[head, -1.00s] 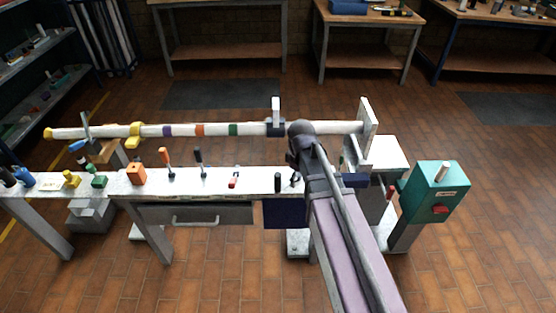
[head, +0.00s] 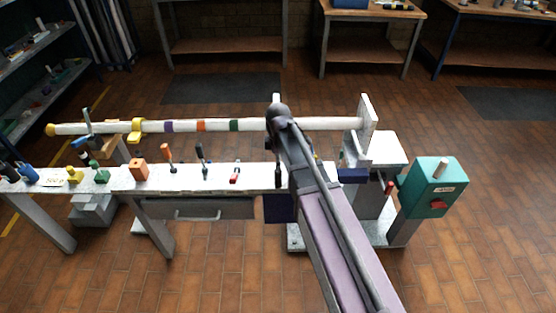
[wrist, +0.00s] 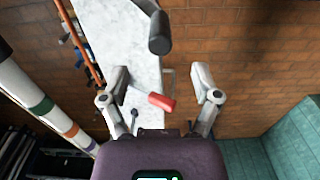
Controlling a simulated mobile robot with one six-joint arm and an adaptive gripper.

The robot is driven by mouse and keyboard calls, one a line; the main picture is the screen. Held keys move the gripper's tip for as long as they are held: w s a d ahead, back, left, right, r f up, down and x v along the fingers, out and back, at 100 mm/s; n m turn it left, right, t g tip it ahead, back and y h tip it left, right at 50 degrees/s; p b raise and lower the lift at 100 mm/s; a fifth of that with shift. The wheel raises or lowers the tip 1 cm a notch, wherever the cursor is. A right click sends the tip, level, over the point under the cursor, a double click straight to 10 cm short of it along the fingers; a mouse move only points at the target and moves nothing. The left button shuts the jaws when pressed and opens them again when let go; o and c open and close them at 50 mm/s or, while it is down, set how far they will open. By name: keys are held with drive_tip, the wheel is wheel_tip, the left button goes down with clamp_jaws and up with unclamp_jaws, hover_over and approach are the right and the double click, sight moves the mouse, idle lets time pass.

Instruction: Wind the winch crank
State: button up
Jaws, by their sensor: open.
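My gripper (wrist: 160,75) is open in the wrist view, its two fingers wide apart. A red handle-like piece (wrist: 162,102) shows between the fingers; I cannot tell whether it is at their depth. A dark cylindrical grip (wrist: 158,36) shows beyond the fingertips. In the head view my arm hides the gripper. A small red grip (head: 389,187) shows beside the stand at the mast's right end. A teal box (head: 432,185) with a red knob (head: 438,204) stands to its right. I cannot tell for certain which part is the winch crank.
A white mast (head: 185,126) with coloured bands lies behind the narrow bench (head: 255,178), ending at an upright flange plate (head: 366,120). Several small tools and blocks stand along the bench. A drawer (head: 197,209) hangs under it. The tiled floor in front is clear.

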sight(278, 175)
drive_tip(key=shift+f, duration=0.15)
wheel_tip(278, 175, down, 8)
drive_tip(key=b, duration=0.8)
drive_tip(key=shift+r, duration=0.3)
drive_tip(key=shift+c, duration=1)
clamp_jaws()
